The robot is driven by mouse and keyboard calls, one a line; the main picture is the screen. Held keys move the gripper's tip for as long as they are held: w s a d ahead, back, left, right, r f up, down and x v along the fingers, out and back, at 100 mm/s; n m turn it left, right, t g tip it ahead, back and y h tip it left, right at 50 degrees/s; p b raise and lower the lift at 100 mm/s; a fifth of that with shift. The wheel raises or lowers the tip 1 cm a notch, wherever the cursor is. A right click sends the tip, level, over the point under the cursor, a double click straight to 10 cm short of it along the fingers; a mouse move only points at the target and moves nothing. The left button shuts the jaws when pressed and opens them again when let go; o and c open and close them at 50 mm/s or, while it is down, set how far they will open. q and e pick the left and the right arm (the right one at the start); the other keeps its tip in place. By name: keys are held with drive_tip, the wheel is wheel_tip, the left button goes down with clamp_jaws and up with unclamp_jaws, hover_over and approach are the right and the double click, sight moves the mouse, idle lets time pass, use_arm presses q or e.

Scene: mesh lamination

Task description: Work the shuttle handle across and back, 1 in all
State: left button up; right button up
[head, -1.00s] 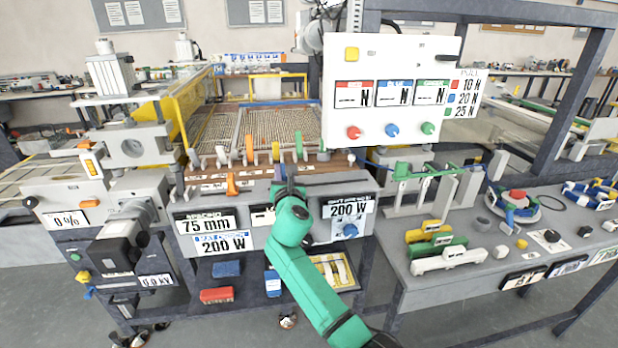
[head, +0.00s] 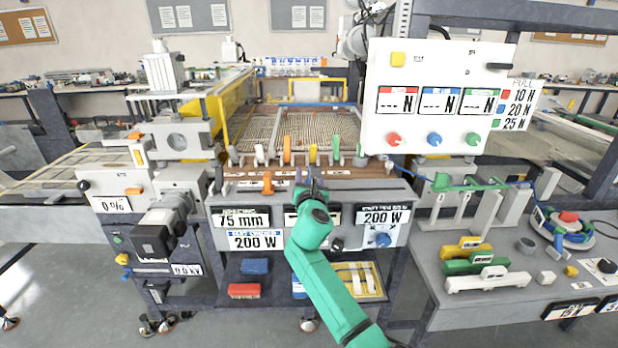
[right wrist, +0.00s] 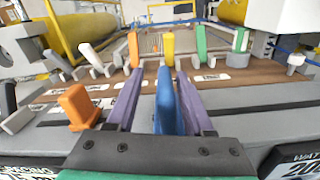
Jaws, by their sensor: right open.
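My right gripper (head: 312,178) is at the front ledge of the machine, its jaws pointing away toward the row of levers. In the right wrist view its two purple fingers (right wrist: 160,92) are open. A blue upright handle (right wrist: 168,103) stands between them, nearer the right finger; no grip on it shows. An orange block-shaped handle (right wrist: 78,106) stands on the same ledge to the left, outside the fingers, and shows in the head view (head: 267,183). I cannot tell from any label which one is the shuttle handle. My left gripper is not in view.
White, orange, yellow and green levers (head: 287,150) stand just behind the ledge, before the mesh bed (head: 300,130). A white display panel (head: 438,98) hangs above right. A side bench (head: 500,305) with colored blocks is at the right.

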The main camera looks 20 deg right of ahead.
drive_tip(key=shift+s+a, duration=0.1)
drive_tip(key=shift+s, duration=0.5)
drive_tip(key=v, duration=1.3)
drive_tip(key=shift+a+b, duration=0.25)
drive_tip(key=shift+b, duration=0.15)
drive_tip(key=shift+s, duration=0.1)
